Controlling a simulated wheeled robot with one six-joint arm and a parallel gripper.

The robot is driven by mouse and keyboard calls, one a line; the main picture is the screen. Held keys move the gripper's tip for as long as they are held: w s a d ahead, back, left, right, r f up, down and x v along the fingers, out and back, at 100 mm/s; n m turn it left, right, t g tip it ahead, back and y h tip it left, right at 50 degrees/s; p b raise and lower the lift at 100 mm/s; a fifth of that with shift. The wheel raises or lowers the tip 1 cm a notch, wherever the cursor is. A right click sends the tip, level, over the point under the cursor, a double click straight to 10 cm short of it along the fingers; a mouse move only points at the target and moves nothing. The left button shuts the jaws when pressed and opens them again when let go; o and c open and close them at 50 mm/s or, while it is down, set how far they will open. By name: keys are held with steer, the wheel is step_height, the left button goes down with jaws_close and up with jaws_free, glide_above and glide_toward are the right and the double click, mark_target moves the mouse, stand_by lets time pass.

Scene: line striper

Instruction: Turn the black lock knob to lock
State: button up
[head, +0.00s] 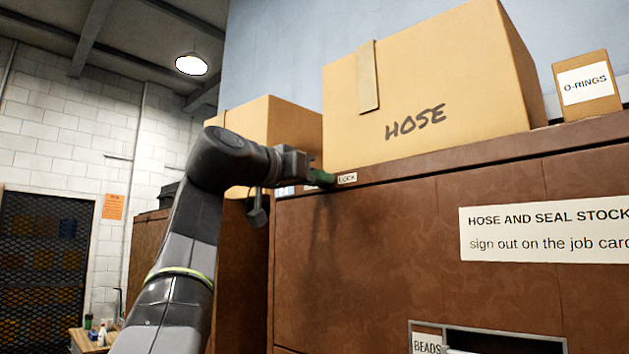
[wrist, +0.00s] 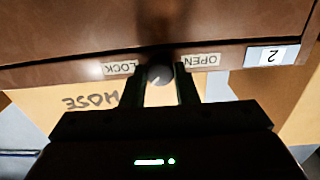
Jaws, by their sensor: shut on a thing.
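The black lock knob (wrist: 159,75) is on the cabinet's top front edge, between a LOCK label (wrist: 119,69) and an OPEN label (wrist: 201,60), in the upside-down wrist view. A small light mark shows on its face. My gripper (wrist: 162,82) has one finger on each side of the knob and is shut on it. In the head view my gripper (head: 322,178) reaches the cabinet edge beside the LOCK label (head: 347,178). The knob is hidden there behind my gripper.
The brown cabinet (head: 350,260) fills the right side, with a stock sign (head: 545,234) and a BEADS drawer (head: 427,343). A HOSE box (head: 440,90), another carton (head: 285,122) and an O-RINGS box (head: 586,86) stand above the edge. A dark mesh door (head: 45,265) is far left.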

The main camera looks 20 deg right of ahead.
steer(key=shift+f, duration=0.1)
steer(key=o, duration=1)
steer(key=b+v, duration=0.2)
steer(key=v, duration=1.2)
steer(key=shift+d, duration=0.1)
steer(key=shift+d, duration=0.1)
steer(key=p+x, duration=0.2)
steer(key=x, duration=1.1)
steer(key=shift+w+d, duration=0.2)
steer(key=shift+d, duration=0.1)
